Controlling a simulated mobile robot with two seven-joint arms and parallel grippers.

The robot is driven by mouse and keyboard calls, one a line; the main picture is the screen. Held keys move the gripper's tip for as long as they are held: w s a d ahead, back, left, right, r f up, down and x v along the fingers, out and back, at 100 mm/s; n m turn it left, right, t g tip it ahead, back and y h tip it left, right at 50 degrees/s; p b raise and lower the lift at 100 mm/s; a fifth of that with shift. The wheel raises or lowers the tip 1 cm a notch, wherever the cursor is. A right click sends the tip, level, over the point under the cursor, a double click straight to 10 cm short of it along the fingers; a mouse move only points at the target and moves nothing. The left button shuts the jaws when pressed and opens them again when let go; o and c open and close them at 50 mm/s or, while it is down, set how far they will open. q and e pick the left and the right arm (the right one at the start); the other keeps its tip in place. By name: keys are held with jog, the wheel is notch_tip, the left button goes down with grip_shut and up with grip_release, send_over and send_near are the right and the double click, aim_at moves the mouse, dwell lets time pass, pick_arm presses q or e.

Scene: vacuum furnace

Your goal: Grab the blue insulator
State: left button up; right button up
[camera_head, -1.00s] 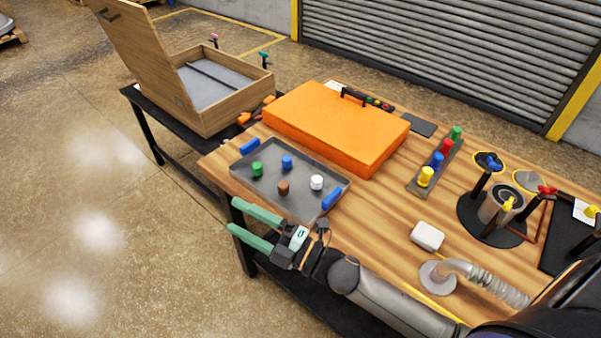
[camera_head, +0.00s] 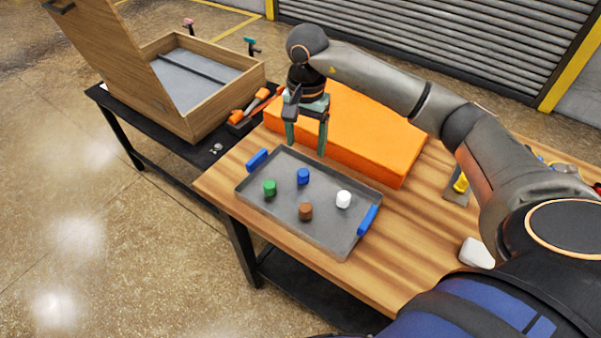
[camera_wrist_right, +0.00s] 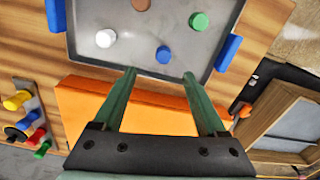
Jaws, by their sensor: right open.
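The blue insulator (camera_head: 303,176) is a small blue cylinder standing upright in the grey tray (camera_head: 330,240) on the wooden table. In the right wrist view, the blue insulator (camera_wrist_right: 163,54) shows just beyond the fingertips, between their lines. My right gripper (camera_head: 306,150) is open and empty, pointing down, above the table near the tray's far edge. In the right wrist view, the fingers of my right gripper (camera_wrist_right: 159,73) stand apart with nothing between them. My left gripper is not in view.
Green (camera_head: 269,187), brown (camera_head: 306,211) and white (camera_head: 343,199) insulators share the tray, which has blue handles (camera_head: 367,219). An orange block (camera_head: 385,150) lies behind it. An open wooden box (camera_head: 180,125) stands on the black table at left.

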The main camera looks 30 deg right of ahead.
send_over(303, 172)
jog(key=s, duration=0.1)
notch_tip(303, 172, down, 6)
jog(key=shift+r, duration=0.1)
jog(key=shift+w+f+p, duration=0.15)
jog(key=shift+f+p, duration=0.05)
jog(key=shift+f, duration=0.75)
jog(key=shift+w+f+p, duration=0.2)
jog(key=shift+f, duration=0.8)
jog(key=shift+w+f+p, duration=0.15)
jog(key=shift+f+p, duration=0.05)
jog(key=shift+f, duration=0.75)
jog(key=shift+c, duration=0.3)
grip_shut()
